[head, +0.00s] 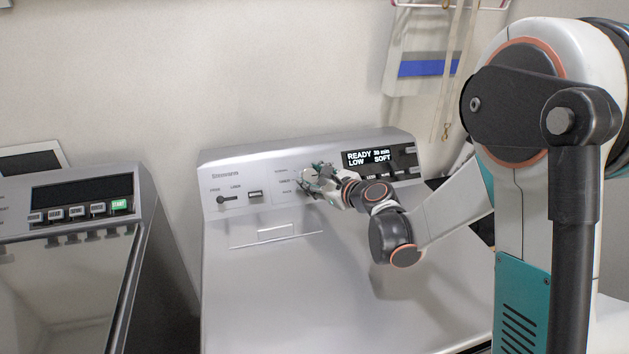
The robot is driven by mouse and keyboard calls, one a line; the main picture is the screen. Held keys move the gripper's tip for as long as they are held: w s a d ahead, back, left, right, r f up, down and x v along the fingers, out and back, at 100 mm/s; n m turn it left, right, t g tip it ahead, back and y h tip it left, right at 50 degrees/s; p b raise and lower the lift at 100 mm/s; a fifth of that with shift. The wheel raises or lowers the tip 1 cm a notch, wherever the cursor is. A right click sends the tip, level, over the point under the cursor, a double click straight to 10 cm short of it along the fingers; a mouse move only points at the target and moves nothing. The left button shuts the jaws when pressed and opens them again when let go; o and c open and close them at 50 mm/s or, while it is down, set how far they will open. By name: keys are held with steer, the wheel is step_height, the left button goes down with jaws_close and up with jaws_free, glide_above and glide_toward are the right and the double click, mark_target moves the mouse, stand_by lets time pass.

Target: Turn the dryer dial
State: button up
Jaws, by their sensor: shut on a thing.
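The dryer (330,280) is the silver-grey machine in the middle of the head view, with a raised control panel at its back. Its display (371,157) reads READY, LOW, 30 min and SOFT. My gripper (312,181) is at the panel, left of the display, among printed setting labels. It is shut on the dryer dial, which is mostly hidden behind the fingers. My wrist reaches in from the right, above the dryer top.
A slider (228,199) and a small dark switch (256,193) sit on the panel's left. A washer (70,260) with a dark display stands at left, across a narrow gap. The dryer top is clear.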

stand_by(0.4)
steer(key=o, duration=1.1)
steer(key=v, duration=1.2)
steer(key=s+d+n+g+h, duration=0.2)
steer(key=s+n, duration=0.6)
steer(key=s, duration=0.1)
steer(key=s+d+n+g+h, duration=0.2)
steer(key=s+d+n+h, duration=0.1)
steer(key=s+n, duration=0.5)
steer(key=s+d+n+g+h, duration=0.1)
steer(key=s+d+n+h, duration=0.2)
steer(key=s+n, duration=0.5)
steer(key=shift+s+r+n+g, duration=0.15)
steer(key=shift+s+n+g, duration=0.05)
steer(key=shift+s, duration=0.5)
steer(key=shift+s+r+n+g, duration=0.15)
steer(key=shift+s+n+g, duration=0.05)
steer(key=shift+s, duration=0.45)
